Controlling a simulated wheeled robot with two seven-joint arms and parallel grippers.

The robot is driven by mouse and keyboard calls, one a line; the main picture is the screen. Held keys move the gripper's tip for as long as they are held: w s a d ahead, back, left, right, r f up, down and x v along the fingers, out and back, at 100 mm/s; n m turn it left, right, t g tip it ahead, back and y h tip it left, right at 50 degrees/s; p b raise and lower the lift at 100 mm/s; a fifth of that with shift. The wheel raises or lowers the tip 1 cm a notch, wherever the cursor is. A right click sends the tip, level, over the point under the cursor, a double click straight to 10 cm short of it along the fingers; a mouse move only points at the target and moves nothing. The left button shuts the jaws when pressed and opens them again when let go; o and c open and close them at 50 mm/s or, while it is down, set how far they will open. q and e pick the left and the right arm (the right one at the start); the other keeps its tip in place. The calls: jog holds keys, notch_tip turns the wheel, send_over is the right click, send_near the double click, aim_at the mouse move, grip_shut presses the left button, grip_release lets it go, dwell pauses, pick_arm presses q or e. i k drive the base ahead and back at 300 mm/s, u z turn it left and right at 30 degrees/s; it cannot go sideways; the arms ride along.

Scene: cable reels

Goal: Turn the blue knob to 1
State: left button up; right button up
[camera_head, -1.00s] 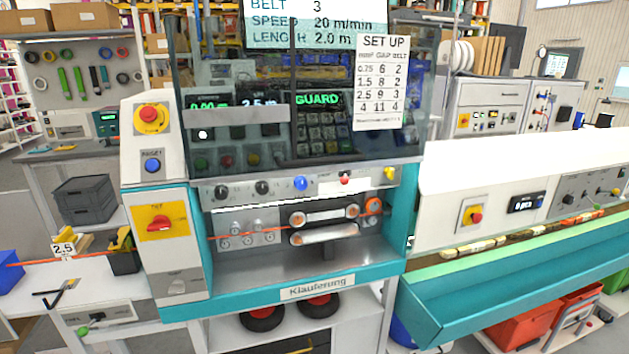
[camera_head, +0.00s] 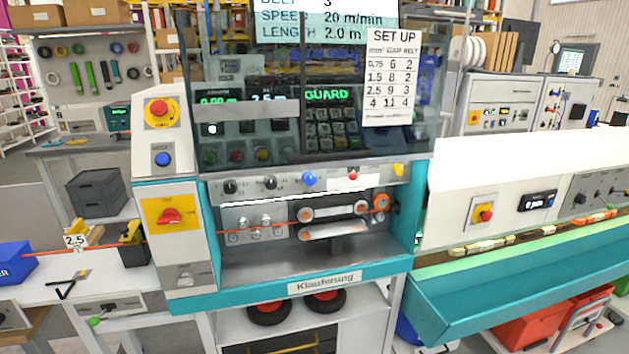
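The blue knob (camera_head: 309,179) sits on the grey control strip of the machine, below the dark see-through guard. Two black knobs (camera_head: 250,184) are to its left, and a red knob (camera_head: 353,175) and a yellow knob (camera_head: 398,169) are to its right. The scale marks around the blue knob are too small to read. A separate blue button (camera_head: 162,159) is on the white panel at the left. Neither of my grippers is in view.
A set-up chart (camera_head: 391,77) hangs on the guard (camera_head: 240,100). An orange cable runs through rollers and belts (camera_head: 333,221) below the knobs. A teal trough (camera_head: 520,285) extends to the right. A dark grey crate (camera_head: 96,192) stands at the left.

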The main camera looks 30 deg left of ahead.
aim_at(309, 178)
jog(key=u, duration=0.35)
jog(key=k, duration=0.55)
jog(key=u, duration=0.9)
jog(key=i, duration=0.75)
jog(key=z, duration=0.9)
jog(key=i, duration=0.6)
jog(key=z, duration=0.65)
